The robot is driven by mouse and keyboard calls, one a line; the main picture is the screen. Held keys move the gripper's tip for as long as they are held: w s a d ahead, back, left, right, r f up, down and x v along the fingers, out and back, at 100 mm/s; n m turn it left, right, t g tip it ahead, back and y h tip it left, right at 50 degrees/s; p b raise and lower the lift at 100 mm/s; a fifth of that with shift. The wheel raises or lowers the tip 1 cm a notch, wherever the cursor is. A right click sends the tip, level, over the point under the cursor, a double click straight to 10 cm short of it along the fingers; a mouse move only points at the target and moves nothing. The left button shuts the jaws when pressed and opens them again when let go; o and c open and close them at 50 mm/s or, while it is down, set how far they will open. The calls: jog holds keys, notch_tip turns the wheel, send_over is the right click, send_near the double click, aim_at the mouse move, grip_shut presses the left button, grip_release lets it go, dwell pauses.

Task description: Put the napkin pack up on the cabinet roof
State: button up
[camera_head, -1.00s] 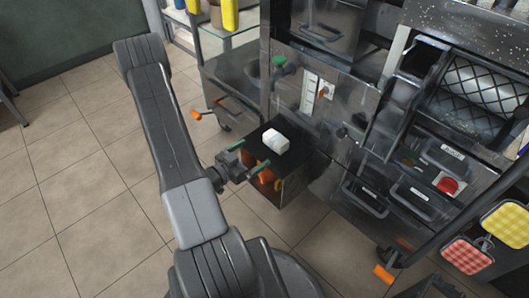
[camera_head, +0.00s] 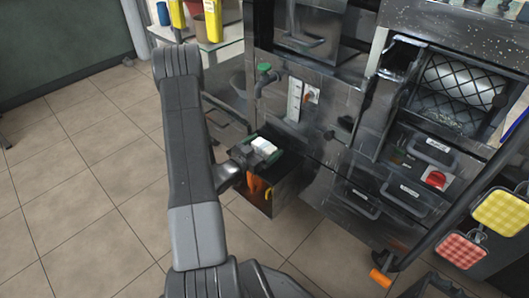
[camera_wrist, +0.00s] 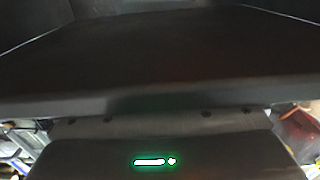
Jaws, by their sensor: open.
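The wrist view shows mostly a dark surface close up, and I cannot make out the pack there. Which surface is the cabinet roof is not clear from these frames.
The press machine (camera_head: 345,150) with drawers, a green-topped valve (camera_head: 264,68) and a red button (camera_head: 436,179) stands behind and right of the box. The tiled floor (camera_head: 90,190) on the left is clear.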

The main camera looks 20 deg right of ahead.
jog(key=shift+x, duration=1.15)
jog(key=c, duration=1)
